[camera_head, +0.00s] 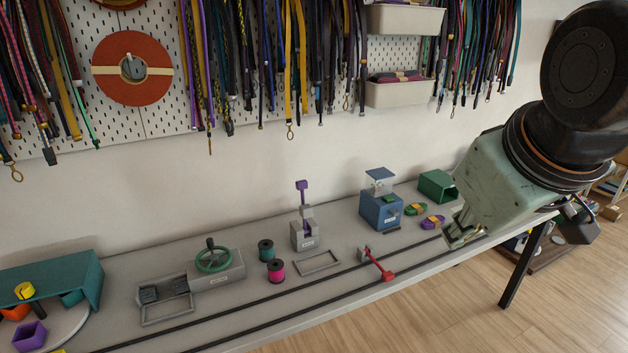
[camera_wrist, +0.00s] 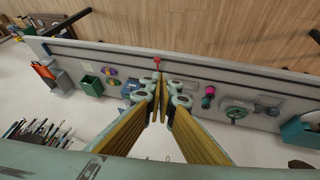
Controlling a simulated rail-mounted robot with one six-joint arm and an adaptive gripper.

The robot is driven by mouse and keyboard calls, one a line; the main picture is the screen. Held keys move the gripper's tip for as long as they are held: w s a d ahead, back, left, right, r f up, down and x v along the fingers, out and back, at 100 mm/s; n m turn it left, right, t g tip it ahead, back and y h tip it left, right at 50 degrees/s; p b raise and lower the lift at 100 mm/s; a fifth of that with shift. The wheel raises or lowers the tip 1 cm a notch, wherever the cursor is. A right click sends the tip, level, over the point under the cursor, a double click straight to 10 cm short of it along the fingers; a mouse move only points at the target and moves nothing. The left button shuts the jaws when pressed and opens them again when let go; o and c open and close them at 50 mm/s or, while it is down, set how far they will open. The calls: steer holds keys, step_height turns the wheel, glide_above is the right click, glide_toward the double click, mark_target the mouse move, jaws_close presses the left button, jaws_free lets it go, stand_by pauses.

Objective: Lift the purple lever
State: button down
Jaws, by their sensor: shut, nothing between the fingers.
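The purple lever (camera_head: 303,190) stands upright on top of a small grey block (camera_head: 304,234) near the middle of the table, against the wall side. Its handle is a small purple piece on a thin purple rod. My gripper (camera_head: 456,238) is well to the right of the lever, over the right part of the table, and apart from it. In the wrist view my gripper (camera_wrist: 161,85) has its fingers together with nothing held. I cannot make out the purple lever in the wrist view; my fingers cover the middle of that picture.
A red lever (camera_head: 378,265) sits near the dark rails. A blue box device (camera_head: 380,210) stands between the purple lever and my gripper. A green wheel device (camera_head: 213,256) and spools (camera_head: 275,270) stand to the left. Cords hang on the pegboard (camera_head: 160,70).

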mark_target(304, 186)
steer(key=w+a+f+n+t+y+b, duration=0.1)
steer(key=w+a+f+n, duration=0.15)
steer(key=w, duration=0.65)
steer(key=w+a+f+n+t, duration=0.2)
steer(key=w+n, duration=0.1)
steer(key=w, duration=0.5)
steer(key=w+a+f+n+t+y+b, duration=0.1)
steer(key=w+a+f+n, duration=0.15)
steer(key=w, duration=0.65)
steer(key=w+a+f+n+t+y+b, duration=0.1)
steer(key=w+a+f+n+t+y, duration=0.3)
steer(key=w+a+f+n, duration=0.7)
steer(key=shift+a+f+y, duration=0.9)
steer(key=shift+a, duration=0.5)
steer(key=shift+w+a, duration=0.1)
steer(key=shift+w, duration=0.15)
steer(key=shift+r+b+x, duration=0.2)
steer(key=shift+b+x, duration=0.2)
steer(key=shift+x, duration=6.35)
steer(key=shift+w, duration=0.15)
steer(key=shift+w, duration=0.1)
